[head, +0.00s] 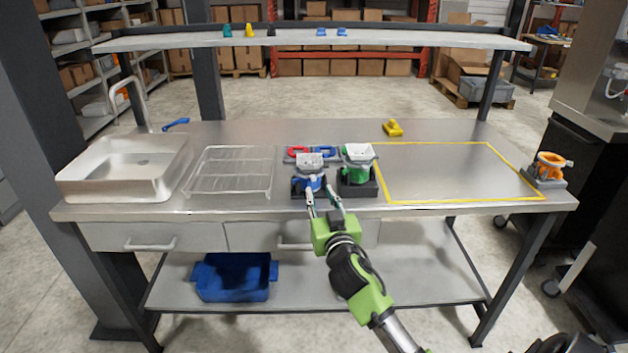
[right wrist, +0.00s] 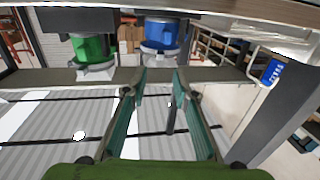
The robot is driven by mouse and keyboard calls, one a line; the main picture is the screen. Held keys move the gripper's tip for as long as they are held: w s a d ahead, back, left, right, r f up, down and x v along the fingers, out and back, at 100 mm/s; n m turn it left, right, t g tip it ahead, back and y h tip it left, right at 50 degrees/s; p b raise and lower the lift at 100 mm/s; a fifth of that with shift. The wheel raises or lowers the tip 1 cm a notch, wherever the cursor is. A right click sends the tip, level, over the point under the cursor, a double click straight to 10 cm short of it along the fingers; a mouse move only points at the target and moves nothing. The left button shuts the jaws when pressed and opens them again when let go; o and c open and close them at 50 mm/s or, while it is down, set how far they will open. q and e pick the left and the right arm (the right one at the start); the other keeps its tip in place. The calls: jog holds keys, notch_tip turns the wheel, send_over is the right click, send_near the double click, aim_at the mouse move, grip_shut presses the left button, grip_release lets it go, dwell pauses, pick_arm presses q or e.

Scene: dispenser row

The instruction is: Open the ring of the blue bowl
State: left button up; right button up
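In the right wrist view the gripper (right wrist: 158,78) is open with nothing between the fingers. My left gripper is in neither view.
A green bowl (head: 356,173) stands close on the right. Red (head: 298,151) and blue (head: 324,151) parts lie behind. A wire rack (head: 230,172) and sink (head: 125,168) are left. An orange unit (head: 550,167) stands at the right end. The yellow-outlined area (head: 455,175) is clear.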

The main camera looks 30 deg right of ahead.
aim_at(314, 179)
jog(key=x, duration=0.6)
jog(key=shift+w+d+p, duration=0.1)
jog(key=shift+w+p, duration=0.2)
jog(key=shift+w, duration=0.05)
grip_shut()
